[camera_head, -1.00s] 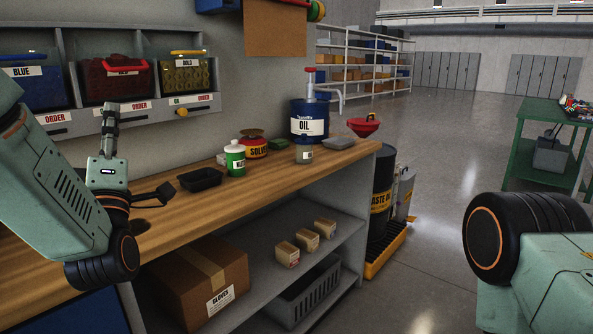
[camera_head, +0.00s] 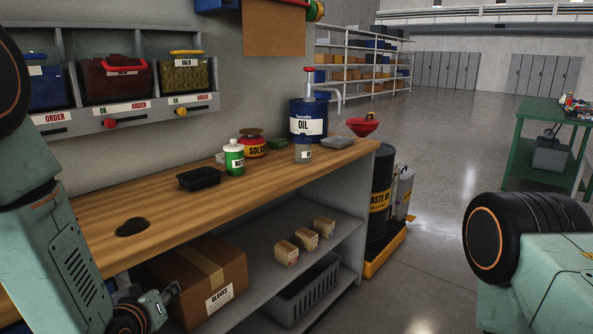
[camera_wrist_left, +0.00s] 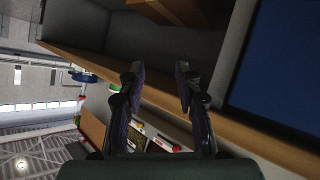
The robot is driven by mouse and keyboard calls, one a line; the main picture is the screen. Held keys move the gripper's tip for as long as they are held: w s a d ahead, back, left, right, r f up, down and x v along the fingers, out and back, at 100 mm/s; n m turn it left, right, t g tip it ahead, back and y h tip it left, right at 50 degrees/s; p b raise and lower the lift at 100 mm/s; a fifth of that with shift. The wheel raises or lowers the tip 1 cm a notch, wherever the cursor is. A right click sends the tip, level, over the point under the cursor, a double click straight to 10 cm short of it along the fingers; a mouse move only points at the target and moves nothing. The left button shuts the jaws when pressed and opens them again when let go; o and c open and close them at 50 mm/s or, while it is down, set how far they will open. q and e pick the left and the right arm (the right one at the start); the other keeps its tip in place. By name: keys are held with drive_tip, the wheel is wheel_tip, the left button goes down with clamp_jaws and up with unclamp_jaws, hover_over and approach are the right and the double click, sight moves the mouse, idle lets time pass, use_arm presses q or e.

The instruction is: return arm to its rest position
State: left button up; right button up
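My left arm (camera_head: 62,265) comes in from the left edge and hangs down in front of the wooden workbench (camera_head: 225,190). My left gripper (camera_head: 170,292) is low in the head view, in front of the cardboard gloves box (camera_head: 235,268) on the bench's lower shelf; I cannot tell whether it touches. In the wrist view the two dark fingers of the left gripper (camera_wrist_left: 159,72) stand apart with nothing held between them. My right arm (camera_head: 535,265) shows at the lower right; its gripper is out of view.
A black tray (camera_head: 199,178), a green bottle (camera_head: 234,158), a clear jar (camera_head: 303,151) and a blue oil can (camera_head: 308,117) stand on the bench. Bins of parts (camera_head: 115,82) hang above. Small boxes (camera_head: 306,239) sit on the shelf. The floor (camera_head: 450,200) right of the bench is open.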

use_arm(q)
drive_tip(key=s+d+f+m+g, duration=0.1)
drive_tip(key=s+f+g, duration=0.3)
drive_tip(key=s+f, duration=0.3)
drive_tip(key=s+d+f+m+g+h, duration=0.1)
drive_tip(key=s+f+g, duration=0.3)
drive_tip(key=s, duration=1.2)
drive_tip(key=s+d+f+m+g, duration=0.1)
drive_tip(key=s+f+g, duration=0.3)
drive_tip(key=s+f, duration=0.8)
drive_tip(key=shift+s+f+m+g, duration=0.2)
drive_tip(key=shift+m+g, duration=0.2)
drive_tip(key=shift+m, duration=0.3)
